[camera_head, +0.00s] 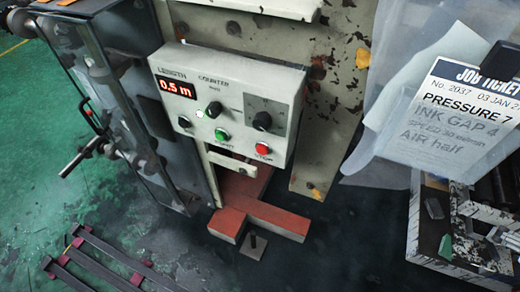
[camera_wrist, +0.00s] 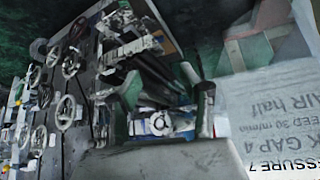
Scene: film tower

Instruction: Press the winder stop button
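My gripper does not show in the head view.
Black knobs (camera_head: 262,121) and a dark button are also on the box. A clipped job ticket (camera_head: 465,110) hangs at right and shows upside down in the wrist view (camera_wrist: 275,115). A machine with a crank handle (camera_head: 85,155) stands left. Red blocks (camera_head: 262,215) lie below.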

